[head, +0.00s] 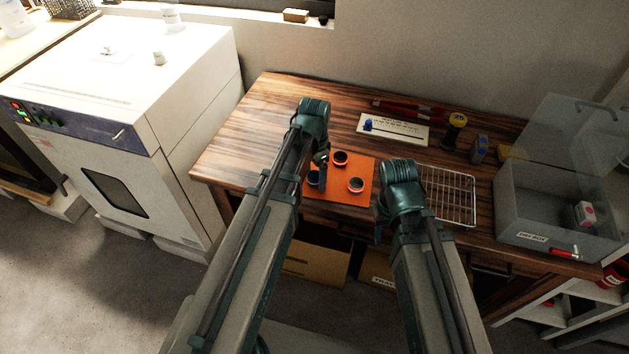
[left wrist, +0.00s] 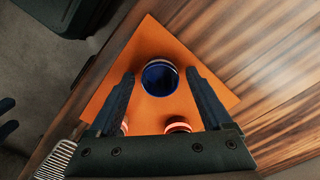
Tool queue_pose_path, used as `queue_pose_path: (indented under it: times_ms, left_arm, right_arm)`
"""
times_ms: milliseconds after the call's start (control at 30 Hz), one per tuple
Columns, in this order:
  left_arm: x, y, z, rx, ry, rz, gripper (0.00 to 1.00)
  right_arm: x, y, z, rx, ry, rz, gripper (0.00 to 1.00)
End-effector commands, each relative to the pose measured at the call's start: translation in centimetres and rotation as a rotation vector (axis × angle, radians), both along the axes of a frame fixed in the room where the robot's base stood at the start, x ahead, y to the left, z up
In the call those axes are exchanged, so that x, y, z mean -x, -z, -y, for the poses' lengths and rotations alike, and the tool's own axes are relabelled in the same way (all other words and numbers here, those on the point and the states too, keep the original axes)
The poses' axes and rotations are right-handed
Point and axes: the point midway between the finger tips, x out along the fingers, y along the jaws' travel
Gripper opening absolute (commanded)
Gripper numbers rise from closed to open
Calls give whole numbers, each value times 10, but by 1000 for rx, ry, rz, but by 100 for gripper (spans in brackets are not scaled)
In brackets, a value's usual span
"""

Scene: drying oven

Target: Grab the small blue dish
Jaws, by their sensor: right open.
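The small blue dish (head: 312,179) stands at the left of the orange mat (head: 364,167), partly hidden by my left gripper (head: 322,180) in the head view. In the left wrist view the blue dish (left wrist: 160,78) is round with a dark blue inside and a pale rim. My left gripper (left wrist: 159,75) is open, its fingers to either side of the dish as seen from the wrist. I see no clear contact. My right gripper (head: 379,232) is open near the table's front edge, mostly hidden behind its arm.
Two red-rimmed dishes (head: 340,158) (head: 356,185) share the mat. A wire rack (head: 447,190) lies to the right, with a clear dry box (head: 545,215) beyond. A white card (head: 393,130) lies behind. The white oven (head: 120,110) stands left of the table.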

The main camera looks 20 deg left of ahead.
Motion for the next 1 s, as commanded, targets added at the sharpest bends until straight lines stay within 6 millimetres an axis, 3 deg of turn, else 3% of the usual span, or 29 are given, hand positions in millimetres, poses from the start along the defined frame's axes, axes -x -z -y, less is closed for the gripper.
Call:
queue_pose_path:
  times_ms: [67, 433, 767, 1000]
  left_arm:
    - [0, 0, 0, 0, 0, 0, 66]
    - [0, 0, 0, 0, 0, 0, 0]
    - [0, -3, 0, 0, 0, 0, 0]
    - [0, -21, 0, 0, 0, 0, 0]
  right_arm:
    - [0, 0, 0, 0, 0, 0, 50]
    - [0, 0, 0, 0, 0, 0, 50]
    - [0, -3, 0, 0, 0, 0, 50]
    - [0, -21, 0, 0, 0, 0, 50]
